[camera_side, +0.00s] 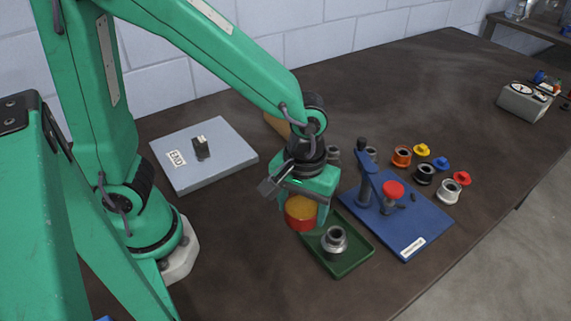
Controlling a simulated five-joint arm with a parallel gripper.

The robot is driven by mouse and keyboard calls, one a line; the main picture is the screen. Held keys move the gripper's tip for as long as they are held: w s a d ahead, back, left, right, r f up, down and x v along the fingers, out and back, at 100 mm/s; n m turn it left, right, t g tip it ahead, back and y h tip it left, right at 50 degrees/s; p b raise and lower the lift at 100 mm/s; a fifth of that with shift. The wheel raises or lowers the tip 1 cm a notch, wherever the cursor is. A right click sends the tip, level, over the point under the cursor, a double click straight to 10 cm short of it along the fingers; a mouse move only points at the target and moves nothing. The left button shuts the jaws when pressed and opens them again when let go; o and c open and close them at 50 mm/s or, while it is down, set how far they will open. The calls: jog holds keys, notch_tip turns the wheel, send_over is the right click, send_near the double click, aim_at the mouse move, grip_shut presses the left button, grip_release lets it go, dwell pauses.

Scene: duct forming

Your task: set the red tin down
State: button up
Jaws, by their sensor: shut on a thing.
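The red tin (299,217) is a short round can with a red side and an orange-yellow top. My gripper (301,205) is shut on it, with the tin between the jaws and its upper part partly covered by the green gripper body. The tin is at the left edge of the green tray (352,259) in the picture. I cannot tell whether its underside touches anything.
A metal fitting (334,241) stands in the green tray. A blue plate (405,235) with a post and red knob is at right. Several rings and coloured caps (422,150) lie behind it. A grey board (222,165) lies at left.

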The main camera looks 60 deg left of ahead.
jog(key=a+n, duration=0.8)
jog(key=a, duration=0.2)
jog(key=shift+w+r, duration=0.25)
jog(key=w+a+f, duration=0.1)
jog(key=a+f, duration=0.1)
jog(key=a, duration=0.1)
jog(key=w+a+f, duration=0.1)
jog(key=a+f, duration=0.1)
jog(key=a, duration=0.2)
jog(key=w+a+f, duration=0.2)
jog(key=a+f, duration=0.1)
jog(key=a, duration=0.1)
jog(key=shift+w, duration=0.1)
jog(key=shift+f, duration=0.15)
jog(key=shift+f, duration=1.85)
jog(key=shift+f, duration=0.15)
jog(key=o, duration=1.1)
jog(key=shift+o, duration=0.2)
